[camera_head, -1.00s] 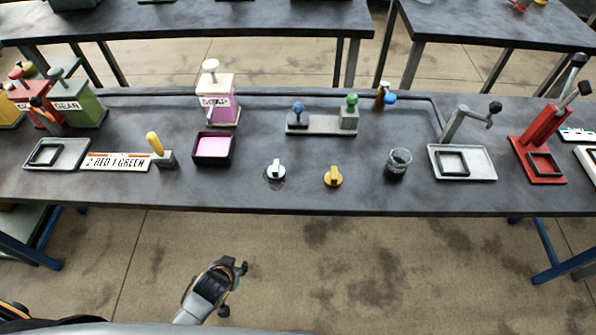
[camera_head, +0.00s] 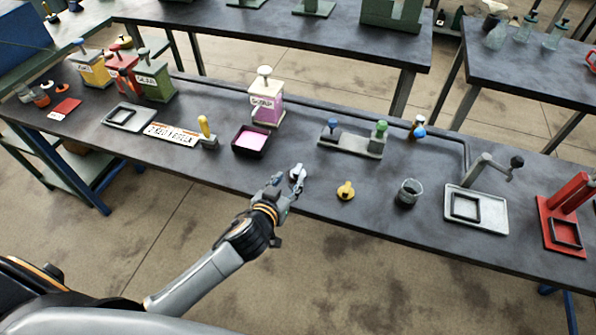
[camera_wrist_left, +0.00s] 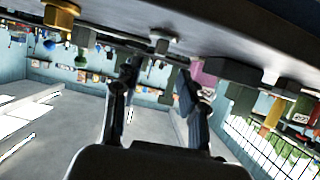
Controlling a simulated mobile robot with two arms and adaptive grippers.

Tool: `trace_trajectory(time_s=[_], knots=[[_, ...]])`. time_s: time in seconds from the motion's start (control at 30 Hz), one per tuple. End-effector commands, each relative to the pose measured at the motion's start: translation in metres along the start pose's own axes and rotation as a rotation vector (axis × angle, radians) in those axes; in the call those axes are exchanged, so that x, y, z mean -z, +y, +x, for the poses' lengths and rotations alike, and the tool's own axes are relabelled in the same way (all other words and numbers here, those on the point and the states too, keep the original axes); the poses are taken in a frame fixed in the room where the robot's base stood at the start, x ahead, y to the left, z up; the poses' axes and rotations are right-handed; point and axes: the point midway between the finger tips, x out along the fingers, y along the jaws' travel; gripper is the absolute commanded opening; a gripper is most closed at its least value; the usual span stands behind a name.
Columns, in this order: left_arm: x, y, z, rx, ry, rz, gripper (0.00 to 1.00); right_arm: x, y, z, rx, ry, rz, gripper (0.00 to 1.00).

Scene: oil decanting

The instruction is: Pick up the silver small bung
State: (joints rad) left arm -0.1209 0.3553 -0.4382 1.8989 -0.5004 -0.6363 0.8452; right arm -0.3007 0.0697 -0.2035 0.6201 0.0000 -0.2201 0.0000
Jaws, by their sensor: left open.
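The silver small bung (camera_head: 298,172) stands on the dark workbench (camera_head: 230,185) near its front edge. My left gripper (camera_head: 287,186) reaches over the edge right beside the bung, and a finger partly overlaps its base in the head view. In the left wrist view, which is upside down, the open fingers (camera_wrist_left: 158,80) are spread and empty. A silver bung (camera_wrist_left: 163,37) shows beyond and above the gap between them. I cannot tell whether a finger touches it. My right gripper is not in view.
A yellow bung (camera_head: 346,190) stands just right of the silver one. A pink-filled tray (camera_head: 251,141) and a white-pink can (camera_head: 266,103) are behind to the left.

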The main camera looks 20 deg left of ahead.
Motion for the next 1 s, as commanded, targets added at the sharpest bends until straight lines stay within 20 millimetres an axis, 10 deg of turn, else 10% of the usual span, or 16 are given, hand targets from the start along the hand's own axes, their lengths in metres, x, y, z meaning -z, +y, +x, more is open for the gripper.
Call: trace_trajectory(time_s=[1.0], knots=[[0.000,0.000,0.089,0.000,-0.002,0.000,0.41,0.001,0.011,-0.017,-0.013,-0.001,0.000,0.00]])
